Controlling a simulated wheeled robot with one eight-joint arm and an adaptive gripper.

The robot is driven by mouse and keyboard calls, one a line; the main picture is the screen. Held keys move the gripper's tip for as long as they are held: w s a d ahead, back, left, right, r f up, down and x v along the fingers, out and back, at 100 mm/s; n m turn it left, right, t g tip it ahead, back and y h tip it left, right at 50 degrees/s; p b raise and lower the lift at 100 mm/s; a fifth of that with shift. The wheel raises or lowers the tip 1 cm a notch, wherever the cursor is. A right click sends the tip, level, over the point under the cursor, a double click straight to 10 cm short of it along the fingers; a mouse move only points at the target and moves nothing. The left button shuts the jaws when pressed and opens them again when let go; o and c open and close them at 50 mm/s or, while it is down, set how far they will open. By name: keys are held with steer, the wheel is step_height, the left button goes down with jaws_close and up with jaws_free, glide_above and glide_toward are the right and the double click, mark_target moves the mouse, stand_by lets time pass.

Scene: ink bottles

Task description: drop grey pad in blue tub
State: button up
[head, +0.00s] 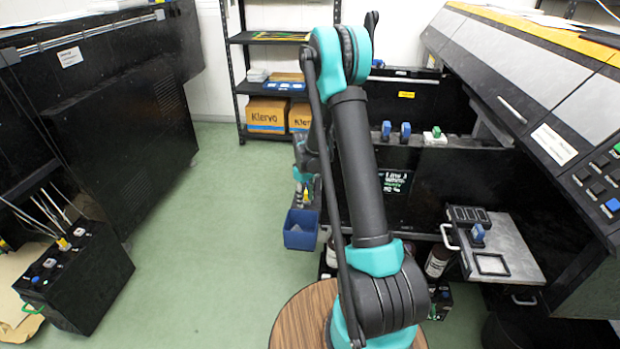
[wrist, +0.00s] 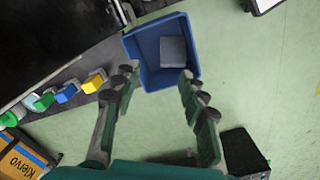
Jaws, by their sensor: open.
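The blue tub (head: 301,243) stands low at the left side of the black machine in the head view. In the wrist view the blue tub (wrist: 147,44) is just beyond my fingertips, with its open top facing me. The grey pad (wrist: 173,50), a flat square, lies inside the tub at its bottom. A greyish patch also shows inside the tub in the head view. My gripper (wrist: 158,79) is open, with nothing between its fingers, and appears above the near side of the tub. Whether the fingers touch the rim cannot be told.
A row of coloured blocks, among them a yellow one (wrist: 94,81), lines the machine's edge left of the tub. A cardboard box (head: 267,115) sits on the back shelf. A black box (head: 76,277) with cables stands at left. Green floor between is clear.

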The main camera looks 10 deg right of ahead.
step_height(320, 180, up, 9)
steer(key=shift+f, duration=0.15)
steer(key=s+d+r+m+t, duration=0.1)
steer(key=s+r+m, duration=0.1)
steer(key=s+r, duration=0.35)
steer(key=s+d+r+m+t, duration=0.1)
steer(key=s+d+r+m, duration=0.1)
steer(key=s, duration=0.7)
steer(key=s+d+f+m+t, duration=0.1)
steer(key=s+m, duration=0.3)
steer(key=s, duration=1.2)
steer(key=shift+f+t, duration=0.15)
steer(key=shift+t, duration=0.45)
